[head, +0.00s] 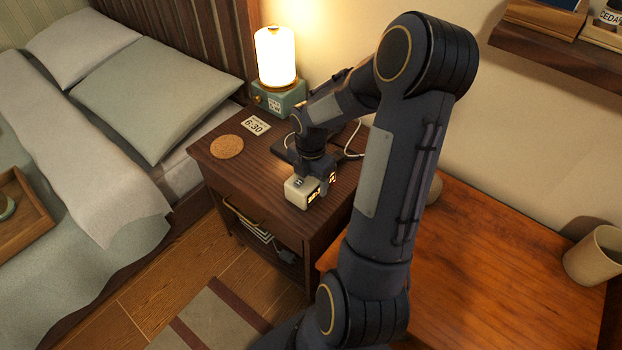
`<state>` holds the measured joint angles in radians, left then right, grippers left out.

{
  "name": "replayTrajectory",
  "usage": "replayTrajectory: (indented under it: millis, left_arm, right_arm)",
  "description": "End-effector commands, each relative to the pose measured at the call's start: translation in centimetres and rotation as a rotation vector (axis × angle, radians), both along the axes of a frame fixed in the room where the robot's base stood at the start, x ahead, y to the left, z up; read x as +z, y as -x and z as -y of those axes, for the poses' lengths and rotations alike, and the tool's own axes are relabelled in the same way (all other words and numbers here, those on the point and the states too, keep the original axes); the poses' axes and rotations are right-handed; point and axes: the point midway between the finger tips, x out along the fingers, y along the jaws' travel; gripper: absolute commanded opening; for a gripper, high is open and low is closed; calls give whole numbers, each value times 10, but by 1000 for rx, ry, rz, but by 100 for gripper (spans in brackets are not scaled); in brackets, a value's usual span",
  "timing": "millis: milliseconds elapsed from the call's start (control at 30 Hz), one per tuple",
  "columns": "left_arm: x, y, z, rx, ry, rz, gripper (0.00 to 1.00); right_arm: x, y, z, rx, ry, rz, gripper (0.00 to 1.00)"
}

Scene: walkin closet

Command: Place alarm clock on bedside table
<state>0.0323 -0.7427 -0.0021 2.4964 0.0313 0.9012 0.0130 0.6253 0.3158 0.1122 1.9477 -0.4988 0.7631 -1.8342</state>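A small cream alarm clock (299,194) with a dark face and glowing amber digits is at the front right part of the bedside table (222,171). My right gripper (312,182) comes down from above and is shut on the clock, with fingers at its sides. The clock is upright, at or very near the tabletop; I cannot tell whether its underside touches. My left gripper is not in view.
On the bedside table are a cork coaster (227,146), a 6:30 card (256,125), a lit lamp (276,68) and a dark pad (291,150) with a white cable. A bed (90,130) stands left. A wooden desk (490,270) with a beige cup (594,256) is right.

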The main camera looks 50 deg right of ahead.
Motion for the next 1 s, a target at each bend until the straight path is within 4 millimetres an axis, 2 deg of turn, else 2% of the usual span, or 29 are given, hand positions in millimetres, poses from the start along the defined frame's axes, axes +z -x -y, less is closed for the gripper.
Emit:
replayTrajectory:
  millis: [33,167,400,533,667,1000]
  left_arm:
    - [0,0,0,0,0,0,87]
    - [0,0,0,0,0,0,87]
    - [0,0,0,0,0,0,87]
    - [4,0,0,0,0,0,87]
    - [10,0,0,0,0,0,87]
    - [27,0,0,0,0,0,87]
  right_arm:
    - [0,0,0,0,0,0,68]
    - [0,0,0,0,0,0,84]
    - [0,0,0,0,0,0,84]
    - [9,0,0,-1,1,2,84]
    - [30,-1,0,-1,3,4,84]
    - [101,-1,0,0,3,4,84]
